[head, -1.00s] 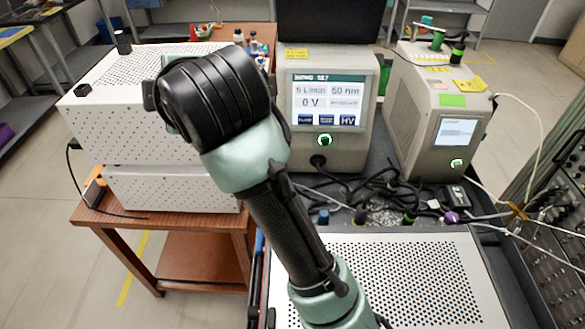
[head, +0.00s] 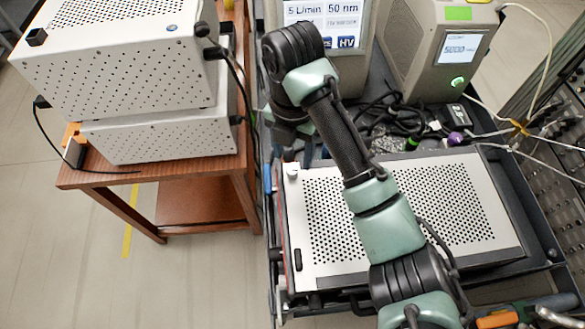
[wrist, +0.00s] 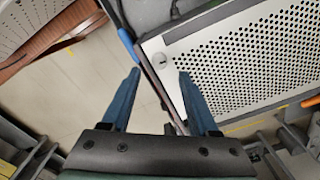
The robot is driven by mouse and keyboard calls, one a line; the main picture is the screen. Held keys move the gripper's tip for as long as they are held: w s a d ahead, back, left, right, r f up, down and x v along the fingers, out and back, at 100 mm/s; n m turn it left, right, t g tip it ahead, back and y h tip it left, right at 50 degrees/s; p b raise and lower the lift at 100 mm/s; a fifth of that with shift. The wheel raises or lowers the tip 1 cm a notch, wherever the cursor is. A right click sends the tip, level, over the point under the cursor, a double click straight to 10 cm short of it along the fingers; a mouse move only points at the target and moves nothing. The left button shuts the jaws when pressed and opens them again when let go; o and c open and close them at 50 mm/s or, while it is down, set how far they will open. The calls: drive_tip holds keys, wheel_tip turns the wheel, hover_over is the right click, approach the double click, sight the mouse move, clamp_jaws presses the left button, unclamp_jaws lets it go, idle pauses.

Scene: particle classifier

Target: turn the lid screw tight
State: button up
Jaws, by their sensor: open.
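The lid screw is a small white knob (head: 292,171) standing at the back left corner of the white perforated lid (head: 308,268). In the wrist view the screw (wrist: 159,60) lies just beyond the fingertips, in line with the gap between them. My gripper (wrist: 159,74) has two blue fingers spread wide, with nothing between them. The height left between fingertips and screw is hard to judge.
White perforated boxes (head: 115,62) stand on a brown wooden cart (head: 205,180) to the left, with a gap of floor in front. Screened instruments (head: 450,50) and tangled black cables (head: 385,115) lie behind the lid. Tools (head: 497,319) lie at the front right.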

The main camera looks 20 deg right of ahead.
sight(293, 170)
drive_tip(key=shift+f, duration=2.6)
clamp_jaws()
